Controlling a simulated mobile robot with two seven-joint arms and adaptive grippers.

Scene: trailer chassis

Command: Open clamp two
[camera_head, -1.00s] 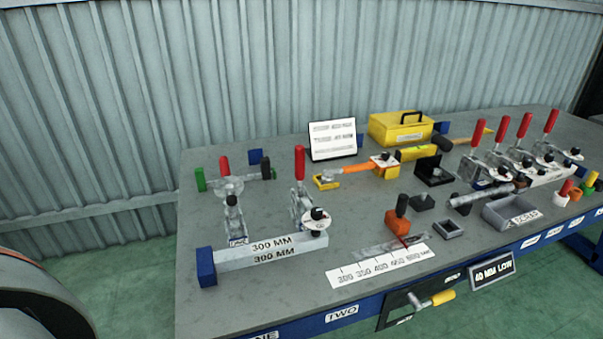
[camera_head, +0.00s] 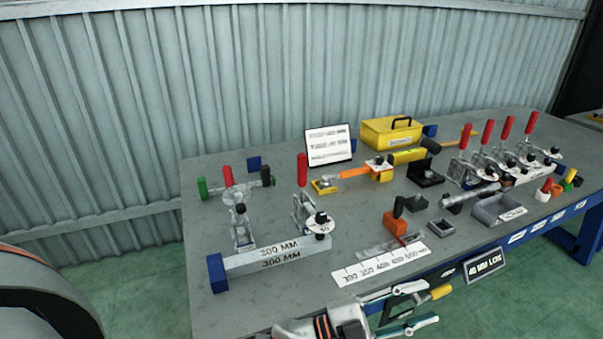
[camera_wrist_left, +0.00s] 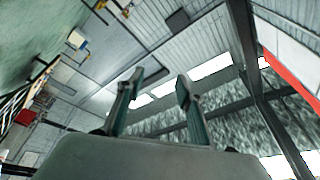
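Two toggle clamps with red handles stand at the left of the bench. The left clamp (camera_head: 241,228) has its handle at the back, behind a pale round disc. The right clamp (camera_head: 302,206) has its red handle upright, and a round white tag sits at its front, over a grey bar marked 300 MM (camera_head: 275,257). Which clamp is number two cannot be read. My left gripper (camera_head: 418,305) is open and empty at the bench's front edge, low in the head view and apart from both clamps. Its spread fingers also show in the left wrist view (camera_wrist_left: 160,85). My right gripper is not seen.
Several more red-handled clamps (camera_head: 487,135) stand at the right. A white ruler strip (camera_head: 380,264), an orange block (camera_head: 394,224), a grey tray (camera_head: 498,209), a yellow toolbox (camera_head: 391,133) and a white sign (camera_head: 329,145) crowd the middle. Bare bench (camera_head: 240,315) lies at front left.

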